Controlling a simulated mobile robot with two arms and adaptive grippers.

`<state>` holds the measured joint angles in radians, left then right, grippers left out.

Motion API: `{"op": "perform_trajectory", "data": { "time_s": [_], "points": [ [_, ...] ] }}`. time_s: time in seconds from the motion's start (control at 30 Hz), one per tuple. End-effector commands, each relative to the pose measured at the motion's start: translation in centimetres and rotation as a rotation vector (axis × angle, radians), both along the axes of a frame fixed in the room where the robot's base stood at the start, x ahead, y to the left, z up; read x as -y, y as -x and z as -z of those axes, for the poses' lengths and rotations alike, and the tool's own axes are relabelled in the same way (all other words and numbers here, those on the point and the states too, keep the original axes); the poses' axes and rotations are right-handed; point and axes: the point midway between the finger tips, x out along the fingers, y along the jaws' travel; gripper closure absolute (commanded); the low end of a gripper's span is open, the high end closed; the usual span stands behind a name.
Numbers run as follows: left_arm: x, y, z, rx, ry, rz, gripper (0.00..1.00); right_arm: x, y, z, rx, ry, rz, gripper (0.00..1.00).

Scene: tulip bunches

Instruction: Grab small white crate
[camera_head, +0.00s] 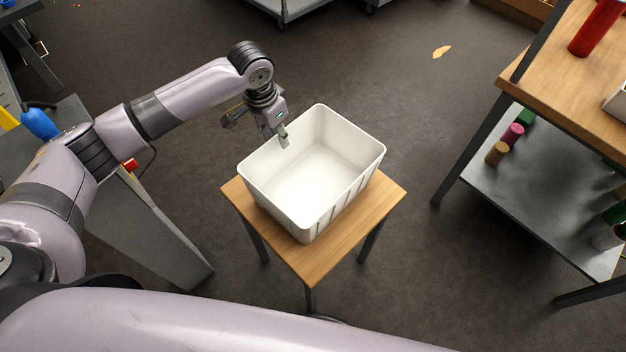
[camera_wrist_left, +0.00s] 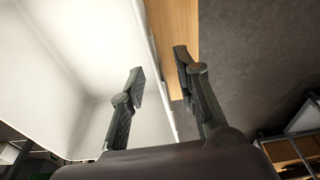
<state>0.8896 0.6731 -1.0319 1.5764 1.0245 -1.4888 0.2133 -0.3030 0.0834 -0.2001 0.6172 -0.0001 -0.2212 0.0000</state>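The small white crate (camera_head: 335,205) is empty and stands upright on a small wooden table. My left gripper (camera_head: 281,138) points down at the crate's far left wall, at its rim. In the left wrist view the gripper (camera_wrist_left: 158,72) is open, with one finger over the inner side of the crate (camera_wrist_left: 60,85) and the other on the outer side. The rim runs between the fingers, and gaps show on both sides. Whether the fingertips reach below the rim is hard to tell. My right gripper is not in view.
The small table's wooden top (camera_head: 315,265) shows around the crate. A larger workbench (camera_head: 560,85) with a lower shelf holding several coloured cylinders stands at the right. Grey floor (camera_head: 420,110) lies clear between them. A grey cart (camera_head: 290,8) is at the back.

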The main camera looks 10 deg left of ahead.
Motion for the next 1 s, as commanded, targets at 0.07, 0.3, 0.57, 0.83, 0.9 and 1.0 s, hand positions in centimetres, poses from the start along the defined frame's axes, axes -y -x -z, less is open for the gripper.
{"op": "perform_trajectory", "data": {
  "time_s": [0.07,0.3,0.57,0.83,0.9,1.0],
  "points": [
    [0.0,-0.1,0.7,0.0,-0.001,0.0,0.71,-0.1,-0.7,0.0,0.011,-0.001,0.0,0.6],
    [0.6,-0.2,2.8,-0.002,-0.001,0.001,0.71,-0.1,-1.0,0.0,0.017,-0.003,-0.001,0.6],
    [1.1,-0.5,6.0,0.0,-0.001,-0.001,0.71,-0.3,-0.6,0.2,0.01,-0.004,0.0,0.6],
    [1.1,-0.5,6.1,0.0,-0.001,0.0,0.71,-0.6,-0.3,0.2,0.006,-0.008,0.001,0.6],
    [1.1,-0.5,6.1,0.0,-0.001,0.0,0.76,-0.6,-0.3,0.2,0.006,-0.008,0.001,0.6],
    [1.1,-0.5,6.1,0.001,-0.002,0.0,0.83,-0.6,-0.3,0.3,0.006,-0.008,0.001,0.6]
  ]
}}
